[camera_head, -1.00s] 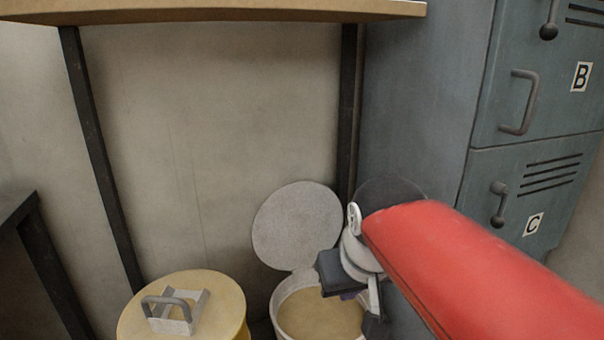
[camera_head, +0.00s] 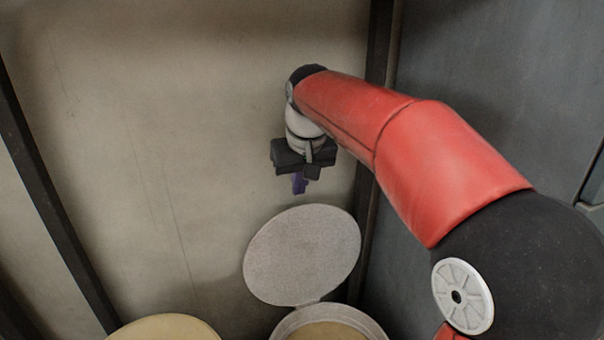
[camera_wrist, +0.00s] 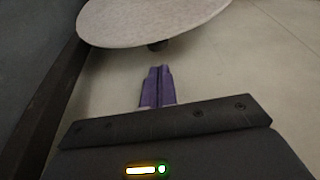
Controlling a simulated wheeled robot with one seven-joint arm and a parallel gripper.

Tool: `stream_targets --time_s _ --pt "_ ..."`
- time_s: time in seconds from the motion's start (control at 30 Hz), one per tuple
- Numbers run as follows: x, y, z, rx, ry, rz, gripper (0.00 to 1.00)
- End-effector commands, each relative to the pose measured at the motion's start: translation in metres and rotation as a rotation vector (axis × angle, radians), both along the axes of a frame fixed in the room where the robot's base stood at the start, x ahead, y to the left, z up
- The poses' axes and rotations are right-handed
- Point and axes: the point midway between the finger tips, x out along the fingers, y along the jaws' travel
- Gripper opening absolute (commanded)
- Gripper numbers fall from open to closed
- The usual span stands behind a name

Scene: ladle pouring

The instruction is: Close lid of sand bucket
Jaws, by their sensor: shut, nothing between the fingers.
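The sand bucket (camera_head: 372,318) stands at the bottom of the head view, cut off by the frame edge, with sand showing inside. Its round grey lid (camera_head: 302,255) is open, tilted up at the back of the bucket toward the wall. My gripper (camera_head: 299,186) is above the lid, apart from it, with its purple fingers pointing down. In the wrist view the purple fingers (camera_wrist: 158,82) are together and empty. The lid (camera_wrist: 150,15) shows at the top of that view, beyond the fingertips, with a small dark piece under its edge.
A yellowish round container top (camera_head: 166,329) is at the bottom left of the head view. A dark post (camera_head: 372,190) stands behind the lid, and a grey-blue cabinet (camera_head: 490,90) is on the right. The pale wall (camera_head: 170,140) is close behind my gripper.

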Motion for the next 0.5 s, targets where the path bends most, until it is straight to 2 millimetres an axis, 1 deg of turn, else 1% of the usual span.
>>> stream_targets --time_s 0.03,0.2,0.33,0.5 --pt "0.002 0.001 -0.012 -0.001 0.004 0.000 0.00" --pt "0.010 0.003 -0.035 -0.001 0.002 0.000 0.00" --pt "0.013 0.004 -0.045 0.000 0.001 0.000 0.00" --pt "0.014 0.005 -0.049 0.000 0.000 0.000 0.00"
